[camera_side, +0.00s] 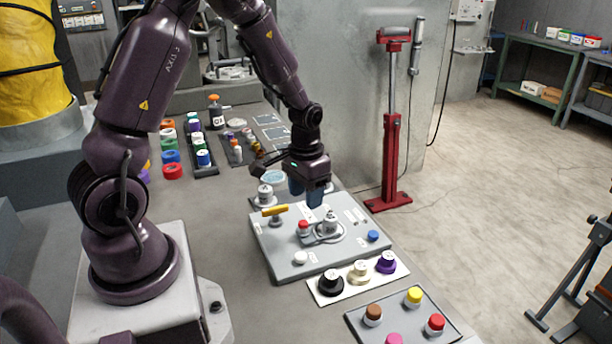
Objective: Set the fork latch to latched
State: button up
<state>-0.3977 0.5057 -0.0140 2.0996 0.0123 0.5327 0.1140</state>
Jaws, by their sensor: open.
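A grey panel (283,268) lies on the bench and carries several fittings. A yellow-handled lever (274,211) stands near its left back corner, with the handle lying roughly level. A metal fitting (328,228) with a loop around its base stands near the middle, beside a red knob (303,228). I cannot tell for sure which fitting is the fork latch, or its state. My gripper (308,199), with blue fingers, is open above the back of the panel, pointing down. It seems apart from the fittings and hides part of the panel's back edge.
A white knob (299,258) and a blue button (373,236) sit on the panel. A white strip (327,300) with black, cream and purple knobs lies in front. A tray (403,332) of coloured caps is nearer. A red stand (390,160) rises behind the panel.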

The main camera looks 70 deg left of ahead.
aim_at(306, 222)
jog(key=shift+r, duration=2.35)
jog(key=s+d+r+m+t, duration=0.1)
jog(key=s+d+r+t, duration=0.1)
jog(key=s+d+r, duration=0.4)
jog(key=s+d+r+m+t, duration=0.2)
jog(key=s+d+r, duration=0.4)
jog(key=r, duration=0.6)
jog(key=shift+s+d+t, duration=0.25)
jog(key=shift+d+t, duration=0.25)
jog(key=shift+t, duration=0.3)
